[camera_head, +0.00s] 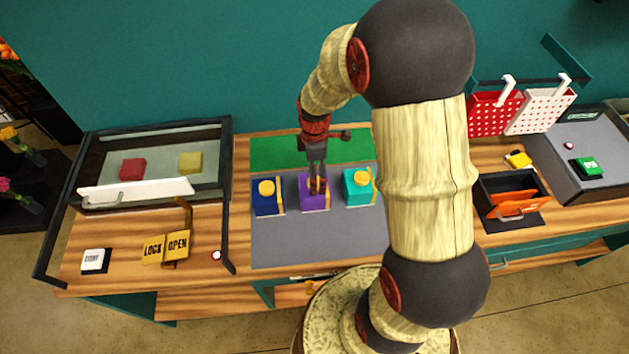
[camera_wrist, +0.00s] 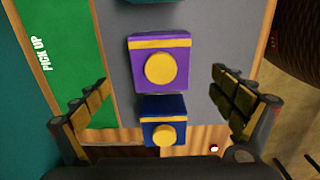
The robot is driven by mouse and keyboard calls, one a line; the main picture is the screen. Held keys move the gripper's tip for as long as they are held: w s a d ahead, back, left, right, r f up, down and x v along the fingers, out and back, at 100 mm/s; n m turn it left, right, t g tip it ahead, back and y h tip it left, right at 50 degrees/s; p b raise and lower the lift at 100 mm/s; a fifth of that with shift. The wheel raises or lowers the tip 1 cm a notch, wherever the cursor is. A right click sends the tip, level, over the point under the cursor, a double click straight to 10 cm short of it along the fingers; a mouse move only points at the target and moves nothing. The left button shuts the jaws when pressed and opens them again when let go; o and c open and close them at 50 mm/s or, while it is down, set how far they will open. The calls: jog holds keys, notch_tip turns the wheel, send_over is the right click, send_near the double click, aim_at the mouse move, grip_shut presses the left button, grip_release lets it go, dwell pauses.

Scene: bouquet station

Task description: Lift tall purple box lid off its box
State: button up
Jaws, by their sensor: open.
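The tall purple box (camera_head: 315,203) stands on the grey mat between two other boxes. In the wrist view its purple lid (camera_wrist: 180,50) faces me, with a round yellow knob (camera_wrist: 160,69) and a yellow band. My gripper (camera_head: 317,186) points down over the purple box, and its wrist hides part of the lid in the head view. In the wrist view my gripper (camera_wrist: 159,84) is open, with one finger on each side and a wide gap to the lid. Nothing is between the fingers' pads. I cannot tell the exact height above the knob.
A blue box (camera_head: 267,203) stands to the left and a teal box (camera_head: 358,190) to the right, both close by with yellow knobs. Behind lies a green strip (camera_head: 272,152). The front of the grey mat (camera_head: 310,242) is clear. An orange-fronted bin (camera_head: 515,207) stands right.

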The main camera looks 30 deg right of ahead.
aim_at(309, 202)
jog(key=shift+f, duration=3.95)
jog(key=shift+c, duration=1.4)
jog(key=c, duration=0.9)
